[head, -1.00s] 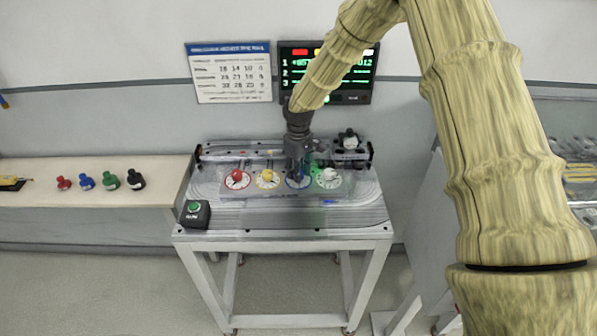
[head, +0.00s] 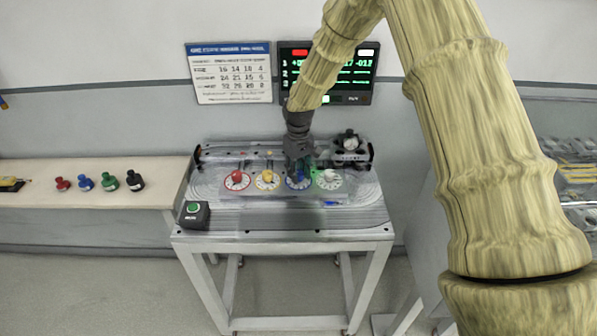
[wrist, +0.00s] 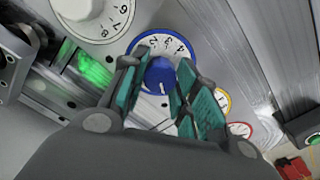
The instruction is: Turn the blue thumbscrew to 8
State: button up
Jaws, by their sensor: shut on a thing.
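The blue thumbscrew (wrist: 160,74) stands on a white numbered dial (wrist: 176,44) with a blue rim, on the panel of the metal bench. In the wrist view the digits 2, 3 and 4 show on the dial; the rest is hidden by my fingers, and I cannot read the setting. My gripper (wrist: 158,84) is shut on the blue thumbscrew, with a teal-padded finger on each side. In the head view my gripper (head: 298,165) points down over the blue dial (head: 299,184) and hides most of the knob.
A white knob dial (head: 330,179) stands close to the right, and yellow (head: 267,177) and red (head: 237,178) ones to the left. A black box with a green button (head: 195,213) sits at the bench's front left. Several coloured knobs lie on the side shelf (head: 60,197).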

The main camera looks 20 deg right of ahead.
aim_at(298, 172)
jog(key=o, duration=1)
jog(key=shift+r, duration=0.1)
notch_tip(298, 172, up, 12)
jog(key=shift+f, duration=0.1)
